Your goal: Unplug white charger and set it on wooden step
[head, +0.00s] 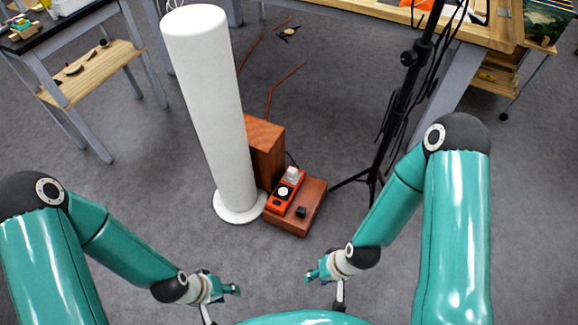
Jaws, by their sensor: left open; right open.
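An orange power strip (279,204) lies on the low part of the reddish-brown wooden step (296,222), on the floor ahead. A small whitish block, which looks like the white charger (292,174), sits at the strip's far end; its prongs are hidden. A round pale socket face (284,190) shows nearer on the strip. My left gripper (235,290) is open and empty, low in the picture, nearer to me than the step and left of it. My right gripper (309,277) is open and empty, nearer to me than the step. Both are apart from the charger.
A small black cube (301,212) sits on the step, right of the strip. A taller wooden block (266,145) stands behind. A white column (210,105) stands close at left. A black tripod stand (398,110) is at right. Grey floor (265,255) is clear in front.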

